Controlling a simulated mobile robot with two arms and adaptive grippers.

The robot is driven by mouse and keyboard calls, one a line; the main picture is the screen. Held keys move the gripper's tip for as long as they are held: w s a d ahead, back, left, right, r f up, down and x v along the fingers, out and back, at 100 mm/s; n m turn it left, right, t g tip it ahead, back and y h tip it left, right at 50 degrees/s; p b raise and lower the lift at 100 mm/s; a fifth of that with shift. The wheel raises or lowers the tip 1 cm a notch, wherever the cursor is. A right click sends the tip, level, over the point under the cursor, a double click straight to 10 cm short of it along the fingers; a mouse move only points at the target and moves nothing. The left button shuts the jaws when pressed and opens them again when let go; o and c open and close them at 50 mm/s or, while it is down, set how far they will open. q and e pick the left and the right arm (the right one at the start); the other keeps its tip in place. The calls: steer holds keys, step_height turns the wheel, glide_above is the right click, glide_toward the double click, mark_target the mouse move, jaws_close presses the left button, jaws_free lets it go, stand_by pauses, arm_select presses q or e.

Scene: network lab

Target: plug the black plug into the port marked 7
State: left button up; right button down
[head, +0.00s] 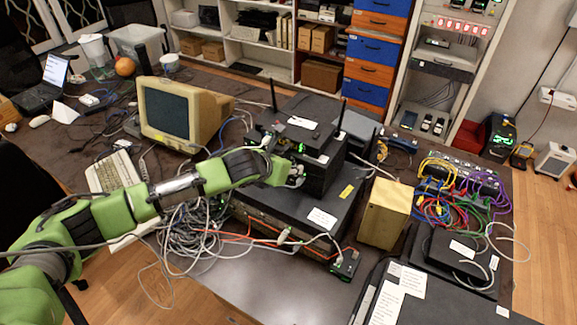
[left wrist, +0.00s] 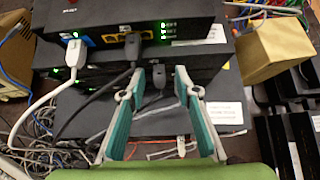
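A stack of black network devices (head: 312,165) stands on the bench; it fills the top of the left wrist view (left wrist: 200,60). My left gripper (left wrist: 160,72) is open at the front of the stack; it also shows in the head view (head: 296,175). Between its fingertips is a black plug (left wrist: 157,78) with a dark cable hanging below, and gaps seem to show on both sides. I cannot tell whether this plug sits in a port. Another black plug (left wrist: 133,42) is in the upper device, beside yellow ports (left wrist: 118,40). No port number 7 is readable. My right gripper is not in view.
A white plug (left wrist: 74,46) with its cable is in the upper device at left. A cable tangle (head: 195,225) lies left of the stack. A beige box (head: 385,213) stands at right, near coloured cables (head: 450,195). An old monitor (head: 178,112) stands behind left.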

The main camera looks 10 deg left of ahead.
arm_select(q)
steer(key=v, duration=1.2)
